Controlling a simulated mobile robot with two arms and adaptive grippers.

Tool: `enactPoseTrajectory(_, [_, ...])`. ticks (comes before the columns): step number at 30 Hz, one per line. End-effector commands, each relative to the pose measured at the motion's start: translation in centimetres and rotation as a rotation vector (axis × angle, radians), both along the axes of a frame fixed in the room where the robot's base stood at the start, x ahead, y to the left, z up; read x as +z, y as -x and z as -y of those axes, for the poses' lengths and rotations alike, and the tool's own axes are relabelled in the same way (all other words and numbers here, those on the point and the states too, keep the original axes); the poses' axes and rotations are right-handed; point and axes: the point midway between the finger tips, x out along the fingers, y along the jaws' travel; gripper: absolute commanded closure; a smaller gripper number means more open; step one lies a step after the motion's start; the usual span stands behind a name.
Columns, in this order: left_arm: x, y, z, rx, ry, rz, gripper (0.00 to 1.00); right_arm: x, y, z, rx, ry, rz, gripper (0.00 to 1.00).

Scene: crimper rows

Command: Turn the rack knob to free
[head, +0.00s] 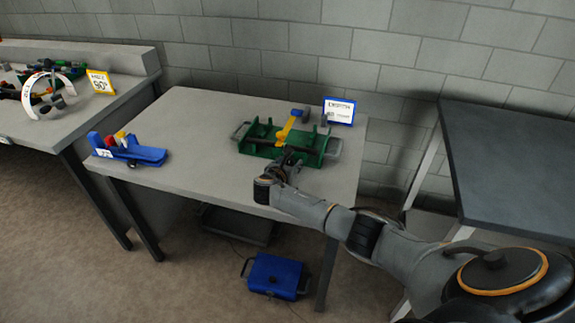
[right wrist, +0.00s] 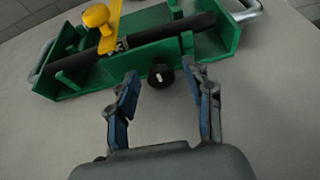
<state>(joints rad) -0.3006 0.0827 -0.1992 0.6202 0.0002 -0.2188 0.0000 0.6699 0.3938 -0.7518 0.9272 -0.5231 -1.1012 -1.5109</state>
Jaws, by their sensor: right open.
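The green rack (head: 250,147) sits on the grey table, and a dark bar (right wrist: 185,28) lies along it. Its yellow handle (head: 289,127) slants up over the bar. In the right wrist view a small black round knob (right wrist: 160,76) with a white mark is at the front side of the green rack (right wrist: 130,57). The mark looks roughly upright. My right gripper (head: 288,168) is open at the rack's front. Its two fingers stand on either side of the knob, apparently apart from it. In the head view my gripper hides the knob. My left gripper is out of view.
A blue fixture (head: 135,154) stands at the table's left end. A blue-framed sign (head: 339,110) stands behind the rack. A blue case (head: 275,275) lies on the floor. A dark table (head: 510,150) is at the right.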

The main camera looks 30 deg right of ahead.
Motion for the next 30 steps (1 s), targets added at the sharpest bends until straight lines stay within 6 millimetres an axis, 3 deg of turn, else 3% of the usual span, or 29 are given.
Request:
enactPoseTrajectory(8, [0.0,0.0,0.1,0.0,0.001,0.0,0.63,0.8,1.3,-1.6,0.002,-0.001,0.002,0.49])
enactPoseTrajectory(21, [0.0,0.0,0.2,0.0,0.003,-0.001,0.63,3.8,6.0,-7.2,0.002,0.0,0.0,0.49])
enactPoseTrajectory(30, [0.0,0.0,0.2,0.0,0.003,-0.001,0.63,4.6,7.2,-8.5,-0.001,0.0,0.0,0.49])
